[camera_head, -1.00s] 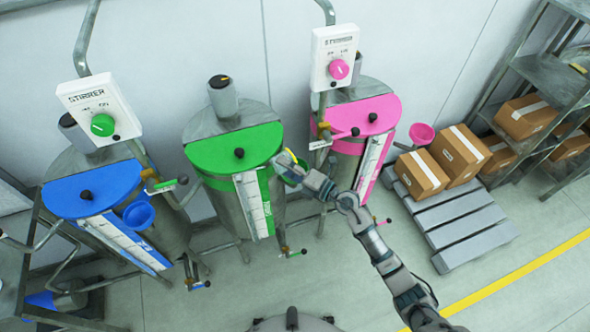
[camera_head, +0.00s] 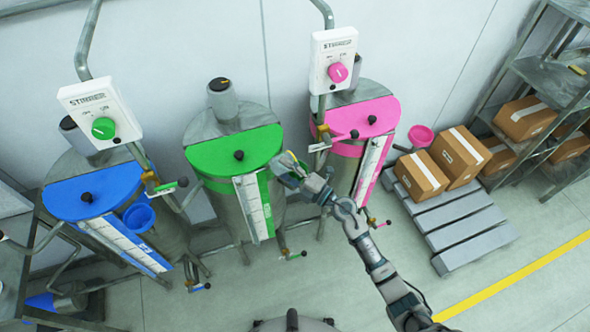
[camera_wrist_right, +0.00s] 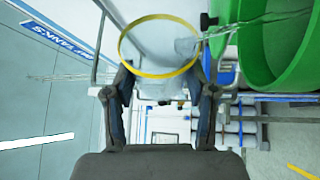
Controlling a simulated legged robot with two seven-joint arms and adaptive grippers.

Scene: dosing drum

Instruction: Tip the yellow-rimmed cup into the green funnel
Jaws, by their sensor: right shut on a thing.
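The yellow-rimmed cup (camera_wrist_right: 122,45) is held between the fingers of my right gripper (camera_wrist_right: 160,92) in the right wrist view. Its round rim faces the camera, and pale, see-through material shows inside it. Clear streaks run from the rim to the right, over a large green round opening (camera_wrist_right: 292,75) that looks like the green funnel. In the head view my right gripper (camera_head: 284,167) is at the right edge of the green-lidded drum (camera_head: 232,150). There the cup and funnel are mostly hidden by the gripper. My left gripper is not in view.
A blue-lidded drum (camera_head: 85,192) with a blue funnel (camera_head: 139,217) stands left. A pink-lidded drum (camera_head: 365,112) with a pink funnel (camera_head: 420,136) stands right. Boxes sit on a pallet (camera_head: 465,233) beside a shelf (camera_head: 540,80). The front floor is partly clear.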

